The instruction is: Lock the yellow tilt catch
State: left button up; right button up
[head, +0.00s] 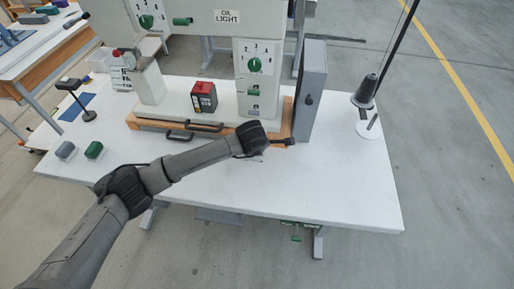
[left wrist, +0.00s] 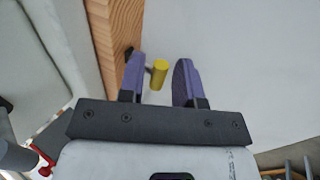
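The yellow tilt catch (left wrist: 158,75) shows in the left wrist view as a short yellow cylinder on a thin stem, close beside the edge of the wooden base (left wrist: 122,30). My left gripper (left wrist: 159,62) is open, with one purple finger on each side of the catch. The catch lies nearer the left finger in the picture, and a gap shows to the right finger. I cannot tell whether the left finger touches the stem. In the head view my left arm reaches over the base's front right corner; the catch and fingers are hidden there. My right gripper is not in view.
The press (head: 256,85) stands on the wooden base (head: 158,125), with a grey upright box (head: 311,90) at its right. The white table (head: 330,190) is clear in front.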

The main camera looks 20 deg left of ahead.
pick_arm(q)
grip_shut()
jog(key=shift+w+a+r+g+p, duration=0.1)
jog(key=shift+r+g+p, duration=0.3)
jog(key=shift+p, duration=0.2)
jog(key=shift+f+g, duration=0.1)
jog(key=shift+g, duration=0.3)
jog(key=shift+o, duration=1.2)
grip_release()
jog(key=shift+w, duration=0.1)
jog(key=shift+r, duration=0.3)
jog(key=a+p+v, duration=0.1)
jog(key=p+v, duration=0.2)
jog(key=v, duration=1)
jog(key=shift+d, duration=0.4)
